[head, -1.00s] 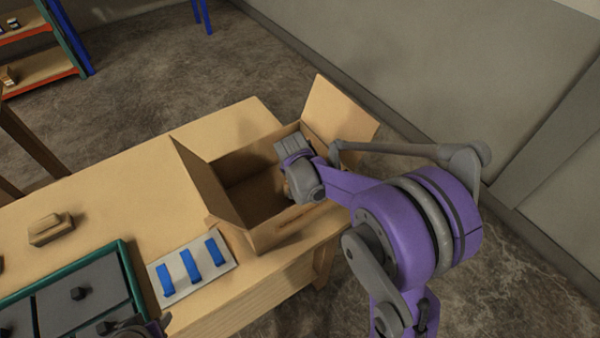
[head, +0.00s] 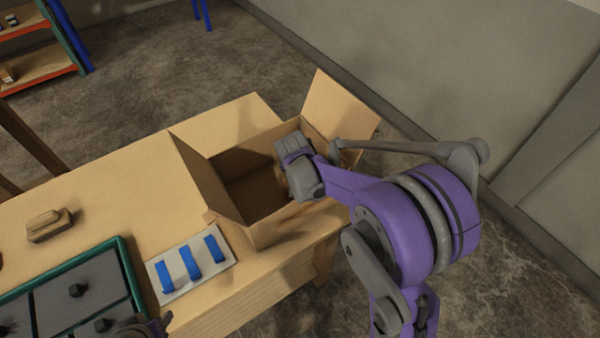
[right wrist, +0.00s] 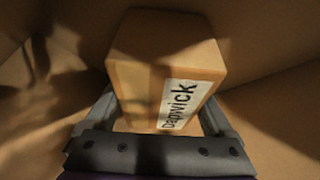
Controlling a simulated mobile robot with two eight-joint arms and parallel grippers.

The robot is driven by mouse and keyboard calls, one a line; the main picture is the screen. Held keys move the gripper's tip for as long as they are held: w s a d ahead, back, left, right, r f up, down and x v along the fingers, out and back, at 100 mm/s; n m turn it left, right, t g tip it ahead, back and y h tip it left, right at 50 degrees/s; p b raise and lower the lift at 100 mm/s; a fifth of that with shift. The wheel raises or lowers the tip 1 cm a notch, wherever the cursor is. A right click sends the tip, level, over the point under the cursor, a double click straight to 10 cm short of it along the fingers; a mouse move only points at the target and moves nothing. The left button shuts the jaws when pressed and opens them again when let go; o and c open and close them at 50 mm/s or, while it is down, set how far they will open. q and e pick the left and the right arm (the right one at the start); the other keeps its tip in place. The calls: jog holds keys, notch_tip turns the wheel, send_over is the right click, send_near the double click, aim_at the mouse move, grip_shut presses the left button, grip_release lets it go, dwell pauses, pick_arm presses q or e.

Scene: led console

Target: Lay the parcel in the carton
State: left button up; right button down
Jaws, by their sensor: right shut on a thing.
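The open carton (head: 222,203) stands on the table with its flaps spread outward. My right gripper (right wrist: 160,118) reaches down into the carton and is shut on the parcel (right wrist: 150,80). The parcel is a small brown box with a white label reading "Dapwick". In the right wrist view brown carton walls surround it; I cannot tell whether it touches the carton floor. In the head view my right wrist hides most of the parcel. Part of what seems to be my left gripper shows at the bottom edge of the head view, its fingertips not visible.
On the wooden table (head: 120,190), a light plate with several blue bars (head: 190,262) lies beside the carton. A green-rimmed tray (head: 125,262) with dark panels is at lower left. A small tan block (head: 48,224) sits behind it. The table's middle back is clear.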

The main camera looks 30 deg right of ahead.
grip_release()
